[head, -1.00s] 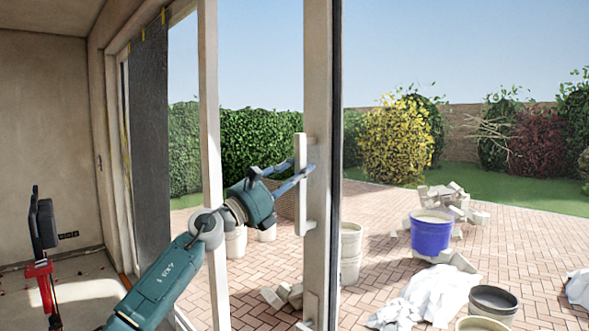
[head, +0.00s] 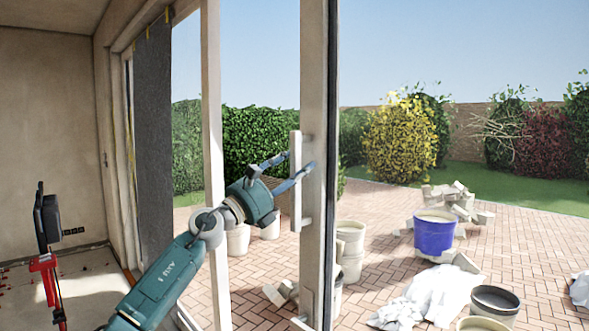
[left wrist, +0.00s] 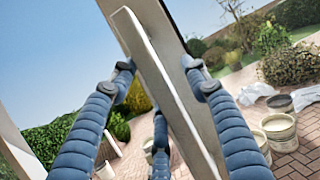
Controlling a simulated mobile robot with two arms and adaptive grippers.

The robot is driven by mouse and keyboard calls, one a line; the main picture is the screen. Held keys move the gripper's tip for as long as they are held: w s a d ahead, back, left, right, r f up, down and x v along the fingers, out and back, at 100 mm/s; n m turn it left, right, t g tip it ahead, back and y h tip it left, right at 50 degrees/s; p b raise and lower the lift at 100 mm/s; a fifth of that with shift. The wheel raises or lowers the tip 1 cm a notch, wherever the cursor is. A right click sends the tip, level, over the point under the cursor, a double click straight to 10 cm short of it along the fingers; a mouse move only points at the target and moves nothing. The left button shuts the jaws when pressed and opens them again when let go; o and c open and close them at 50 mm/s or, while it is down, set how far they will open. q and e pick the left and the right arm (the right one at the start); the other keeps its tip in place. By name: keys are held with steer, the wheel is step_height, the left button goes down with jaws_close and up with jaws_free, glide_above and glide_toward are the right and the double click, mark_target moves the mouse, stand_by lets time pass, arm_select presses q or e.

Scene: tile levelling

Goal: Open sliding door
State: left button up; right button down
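The sliding door's pale upright stile (head: 313,80) stands at the middle of the head view. Its vertical bar handle (head: 295,185) sticks out on the stile's left side. My left gripper (head: 299,160) reaches the handle from the lower left. Its blue fingers are spread to either side of the handle at its upper part. In the left wrist view the left gripper (left wrist: 160,72) has one finger on each side of the handle (left wrist: 162,80), with gaps visible. A third finger shows lower down, partly hidden by the handle. My right gripper is not in view.
A pale post (head: 213,160) stands left of the handle, close to my left arm. A red stand with a black head (head: 47,225) is at the left. Outside are a blue bucket (head: 434,234), a white sheet (head: 440,290) and rubble (head: 455,200) on brick paving.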

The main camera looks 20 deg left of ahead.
arm_select(q)
steer(key=shift+s+d+f, duration=0.15)
steer(key=shift+f, duration=0.1)
steer(key=v, duration=1.1)
steer(key=shift+s+a, duration=0.25)
steer(key=shift+a, duration=0.1)
steer(key=shift+s+r, duration=0.1)
